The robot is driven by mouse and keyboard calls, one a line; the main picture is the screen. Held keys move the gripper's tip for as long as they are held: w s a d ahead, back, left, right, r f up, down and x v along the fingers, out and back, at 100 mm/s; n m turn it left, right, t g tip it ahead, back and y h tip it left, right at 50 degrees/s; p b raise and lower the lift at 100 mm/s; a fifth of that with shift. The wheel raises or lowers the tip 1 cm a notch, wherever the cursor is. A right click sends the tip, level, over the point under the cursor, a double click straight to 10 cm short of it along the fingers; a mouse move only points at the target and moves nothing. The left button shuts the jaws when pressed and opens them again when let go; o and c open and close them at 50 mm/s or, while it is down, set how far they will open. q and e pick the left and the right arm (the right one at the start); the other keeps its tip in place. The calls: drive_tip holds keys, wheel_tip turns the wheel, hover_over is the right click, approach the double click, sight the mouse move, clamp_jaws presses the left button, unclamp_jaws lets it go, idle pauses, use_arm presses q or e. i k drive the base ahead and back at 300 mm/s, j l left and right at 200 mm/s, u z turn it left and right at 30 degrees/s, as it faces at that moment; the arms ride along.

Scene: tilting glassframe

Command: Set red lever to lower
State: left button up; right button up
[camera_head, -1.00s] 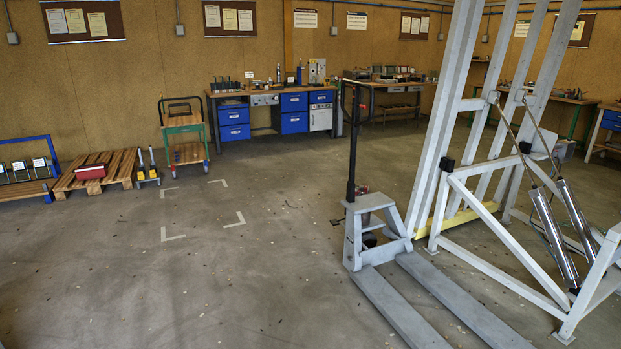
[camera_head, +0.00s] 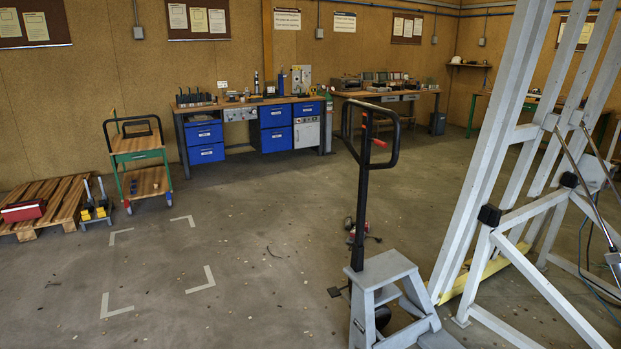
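A grey pallet jack (camera_head: 385,282) stands in front of me, right of the middle, with a tall black handle (camera_head: 362,190) that ends in a loop. A small red lever (camera_head: 378,142) sits inside the handle loop, near its top. Its exact setting is too small to tell. The jack's forks run out of the bottom of the view. Neither of my grippers is in view.
A tall white tilting frame (camera_head: 490,170) stands close on the right. A green cart (camera_head: 138,165) and a wooden pallet (camera_head: 45,200) are at the left. The floor left of the jack, with white corner marks (camera_head: 202,282), is clear.

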sight(382, 144)
drive_tip(key=i+j+z, duration=0.2)
drive_tip(key=i, duration=0.2)
drive_tip(key=i+z, duration=0.2)
drive_tip(key=i, duration=0.15)
drive_tip(key=i+j+z, duration=0.25)
drive_tip(key=i+l, duration=0.05)
drive_tip(key=i, duration=0.05)
